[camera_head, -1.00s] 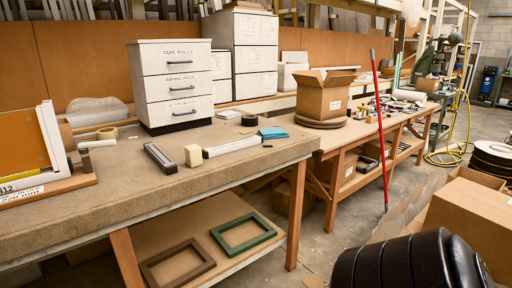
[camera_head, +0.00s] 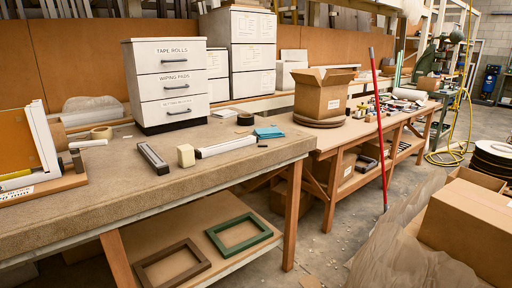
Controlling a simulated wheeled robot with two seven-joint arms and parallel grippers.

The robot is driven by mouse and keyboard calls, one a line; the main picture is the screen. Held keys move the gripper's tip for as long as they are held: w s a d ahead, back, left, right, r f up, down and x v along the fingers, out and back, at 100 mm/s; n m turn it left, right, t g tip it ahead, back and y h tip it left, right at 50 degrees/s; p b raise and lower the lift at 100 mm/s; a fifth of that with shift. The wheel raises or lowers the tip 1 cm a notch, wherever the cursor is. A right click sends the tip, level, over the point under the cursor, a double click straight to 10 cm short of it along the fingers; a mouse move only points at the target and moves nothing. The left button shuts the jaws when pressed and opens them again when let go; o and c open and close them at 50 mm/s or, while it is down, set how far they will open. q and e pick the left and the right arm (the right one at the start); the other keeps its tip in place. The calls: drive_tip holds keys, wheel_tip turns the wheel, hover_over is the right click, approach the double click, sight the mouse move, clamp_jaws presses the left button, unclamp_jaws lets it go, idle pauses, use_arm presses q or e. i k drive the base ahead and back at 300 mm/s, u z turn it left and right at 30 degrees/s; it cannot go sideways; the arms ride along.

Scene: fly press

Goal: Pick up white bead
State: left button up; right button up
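A long white strip (camera_head: 226,147), which looks like a white bead, lies flat on the bench near its right end. A shorter white strip (camera_head: 90,143) lies further left, in front of a tan tape roll (camera_head: 102,133). I cannot tell for certain which one is the white bead. A dark-edged strip (camera_head: 152,158) and a cream block (camera_head: 186,155) are just left of the long white strip, with the block close to its left end.
A white drawer cabinet (camera_head: 168,83) stands behind the strips. A blue cloth stack (camera_head: 269,133) and a black roll (camera_head: 245,119) lie to the right. A frame sample (camera_head: 43,143) stands at the left. A red pole (camera_head: 378,130) leans at the second bench. The bench front (camera_head: 125,196) is clear.

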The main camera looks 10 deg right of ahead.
sight(201, 153)
drive_tip(key=z, duration=0.2)
drive_tip(key=i, duration=1.25)
drive_tip(key=u, duration=0.75)
